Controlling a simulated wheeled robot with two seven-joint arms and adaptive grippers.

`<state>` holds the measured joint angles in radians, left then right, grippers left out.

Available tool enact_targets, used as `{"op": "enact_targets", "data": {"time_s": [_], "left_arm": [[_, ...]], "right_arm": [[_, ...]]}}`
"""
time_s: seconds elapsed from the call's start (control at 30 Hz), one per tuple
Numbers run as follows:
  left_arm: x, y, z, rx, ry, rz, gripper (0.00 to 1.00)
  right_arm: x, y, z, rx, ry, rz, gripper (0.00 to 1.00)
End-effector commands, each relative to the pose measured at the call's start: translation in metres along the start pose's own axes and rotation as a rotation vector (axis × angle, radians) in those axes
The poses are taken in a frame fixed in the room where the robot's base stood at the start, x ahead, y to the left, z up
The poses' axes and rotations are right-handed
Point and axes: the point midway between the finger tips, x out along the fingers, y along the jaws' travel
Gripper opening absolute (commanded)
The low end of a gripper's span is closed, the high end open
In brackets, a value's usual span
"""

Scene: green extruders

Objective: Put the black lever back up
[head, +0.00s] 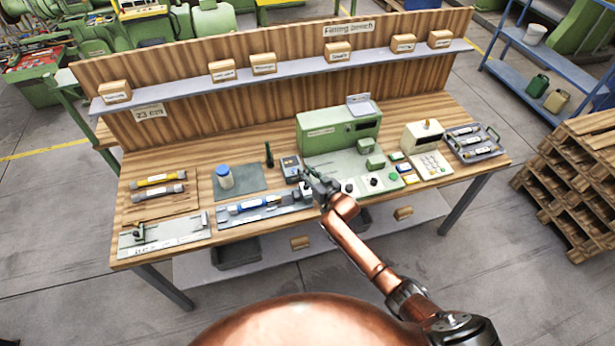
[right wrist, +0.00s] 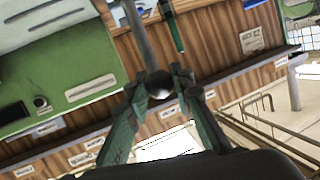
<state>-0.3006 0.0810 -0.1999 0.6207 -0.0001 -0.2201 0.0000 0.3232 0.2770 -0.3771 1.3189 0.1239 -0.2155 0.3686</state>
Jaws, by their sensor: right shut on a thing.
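The black lever shows in the right wrist view as a grey rod with a round black knob (right wrist: 160,84) at its end. The fingers of my right gripper (right wrist: 160,80) are closed around the knob, one on each side. In the head view my right gripper (head: 312,186) is over the front middle of the bench, just in front of the green machine (head: 338,130). There it covers most of the lever, so I cannot tell the lever's exact tilt. My left gripper is not in view.
A blue-grey box (head: 291,168) stands close behind my gripper, and a dark upright stick (head: 268,155) is to its left. A blue tube in a fixture (head: 250,207) lies to the left. Small buttons and blocks (head: 405,170) are to the right. A labelled shelf (head: 290,75) runs along the back.

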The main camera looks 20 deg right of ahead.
Motion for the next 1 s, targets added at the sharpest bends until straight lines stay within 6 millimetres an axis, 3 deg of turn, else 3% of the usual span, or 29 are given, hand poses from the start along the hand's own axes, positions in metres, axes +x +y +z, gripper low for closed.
{"op": "enact_targets", "data": {"time_s": [0.63, 0.67, 0.9, 1.0], "left_arm": [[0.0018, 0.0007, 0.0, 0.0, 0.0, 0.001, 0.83], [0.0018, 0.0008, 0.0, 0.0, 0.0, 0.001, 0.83], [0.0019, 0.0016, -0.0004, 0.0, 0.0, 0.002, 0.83], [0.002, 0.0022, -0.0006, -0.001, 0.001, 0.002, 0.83]], "right_arm": [[0.0052, 0.0039, -0.0067, -0.002, 0.008, 0.002, 0.0], [0.0052, 0.0039, -0.0067, -0.002, 0.008, 0.002, 0.23], [0.0051, 0.0028, -0.0045, -0.001, 0.005, 0.001, 0.39], [0.0051, 0.0025, -0.0038, -0.001, 0.003, 0.001, 0.39]]}}
